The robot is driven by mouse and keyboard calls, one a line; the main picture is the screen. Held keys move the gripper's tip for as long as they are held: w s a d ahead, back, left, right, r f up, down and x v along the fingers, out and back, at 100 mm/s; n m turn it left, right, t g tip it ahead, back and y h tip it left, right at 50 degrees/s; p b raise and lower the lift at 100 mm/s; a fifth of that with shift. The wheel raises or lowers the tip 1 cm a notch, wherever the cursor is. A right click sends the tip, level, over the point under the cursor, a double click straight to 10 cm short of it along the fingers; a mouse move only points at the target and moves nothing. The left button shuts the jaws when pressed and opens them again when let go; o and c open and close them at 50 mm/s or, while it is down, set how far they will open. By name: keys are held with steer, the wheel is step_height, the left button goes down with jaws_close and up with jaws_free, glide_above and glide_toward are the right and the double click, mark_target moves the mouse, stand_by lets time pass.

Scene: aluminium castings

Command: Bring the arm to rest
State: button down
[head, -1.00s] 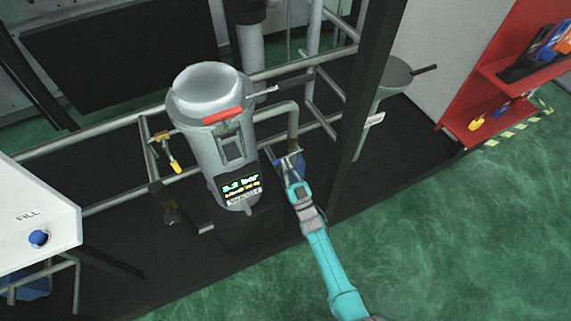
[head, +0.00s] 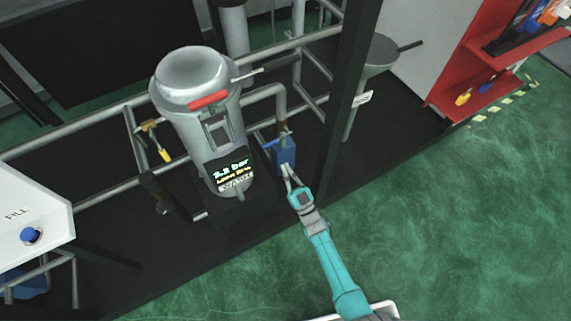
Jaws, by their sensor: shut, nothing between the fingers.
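My gripper (head: 289,175) is at the end of my teal arm in the head view, right of the grey vessel's display. It is shut and holds nothing. Its fingertips are close in front of a blue block-shaped part (head: 285,154) below a bent grey pipe; I cannot tell whether they touch it. The arm reaches up from the bottom edge of the picture.
A dark post (head: 345,110) rises to the right. A white FILL box (head: 30,215) is at left. Green floor at right is open.

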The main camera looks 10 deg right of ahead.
steer(key=s+d+m+g+h, duration=0.2)
steer(key=s+d+h, duration=0.1)
steer(key=s, duration=1)
steer(key=s+d+m+g+h, duration=0.1)
steer(key=s+d+h, duration=0.2)
steer(key=s, duration=0.9)
steer(key=s+d+r+m+g+h, duration=0.1)
steer(key=s+r+g, duration=0.4)
steer(key=s+r, duration=1.3)
steer(key=shift+s+d+r+m+h, duration=0.3)
steer(key=shift+d+r+h, duration=0.25)
steer(key=shift+d, duration=0.25)
steer(key=shift+w+f, duration=0.1)
steer(key=shift+f, duration=0.05)
